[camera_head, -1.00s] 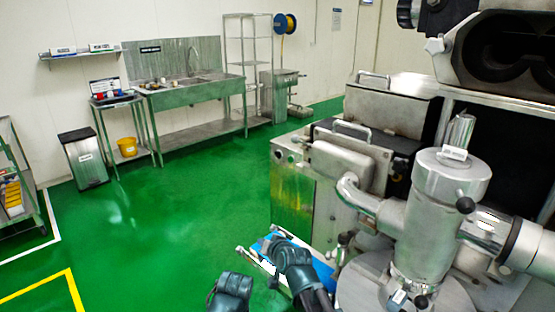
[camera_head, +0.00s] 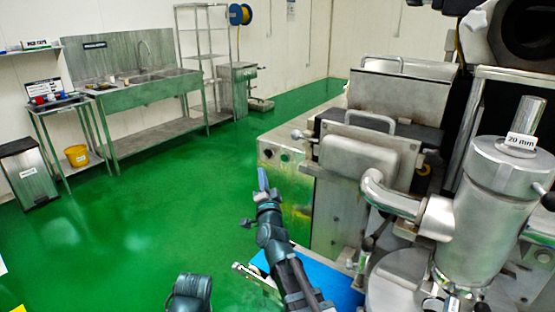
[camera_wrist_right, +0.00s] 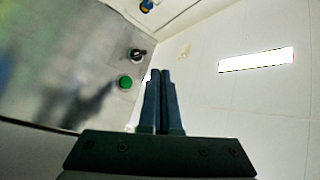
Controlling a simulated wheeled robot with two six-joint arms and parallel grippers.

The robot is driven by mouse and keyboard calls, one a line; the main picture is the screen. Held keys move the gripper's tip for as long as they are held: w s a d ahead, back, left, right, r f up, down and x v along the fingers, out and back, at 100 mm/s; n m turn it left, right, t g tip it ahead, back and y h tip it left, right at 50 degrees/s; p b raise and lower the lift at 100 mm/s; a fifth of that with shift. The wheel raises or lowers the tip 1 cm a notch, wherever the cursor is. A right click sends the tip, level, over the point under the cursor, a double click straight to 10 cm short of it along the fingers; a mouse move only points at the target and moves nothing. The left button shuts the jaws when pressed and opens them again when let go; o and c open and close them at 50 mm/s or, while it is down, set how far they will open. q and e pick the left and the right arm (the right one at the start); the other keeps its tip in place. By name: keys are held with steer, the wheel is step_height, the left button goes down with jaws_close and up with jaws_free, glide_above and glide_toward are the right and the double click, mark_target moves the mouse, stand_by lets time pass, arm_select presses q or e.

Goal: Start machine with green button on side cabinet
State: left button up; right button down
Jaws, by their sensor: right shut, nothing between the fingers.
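The side cabinet (camera_head: 297,205) is a metal box at the near end of the machine. Its front face has small dark round fittings near the top, whose colours I cannot tell in the head view. In the right wrist view, the green button (camera_wrist_right: 125,82) sits on the grey cabinet panel, below a dark knob (camera_wrist_right: 137,55). My right gripper (camera_head: 262,178) is shut and empty, pointing up in front of the cabinet, apart from the button. Its fingers (camera_wrist_right: 161,75) show just right of the button in the wrist view.
The machine's steel cylinder (camera_head: 505,190) and pipe (camera_head: 395,197) stand at the right. A blue surface (camera_head: 325,280) lies under my right arm. A sink bench (camera_head: 150,90), yellow bucket (camera_head: 76,156) and bin (camera_head: 27,172) stand along the far wall. The green floor between is clear.

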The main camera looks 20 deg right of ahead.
mark_target(284, 158)
steer(key=shift+w+d, duration=0.9)
steer(key=shift+d, duration=0.25)
steer(key=shift+w+d, duration=0.9)
steer(key=shift+d, duration=0.25)
steer(key=shift+w+d, duration=0.9)
steer(key=shift+d, duration=0.25)
steer(key=shift+w+d, duration=0.1)
steer(key=shift+w+d, duration=0.15)
steer(key=shift+d, duration=0.1)
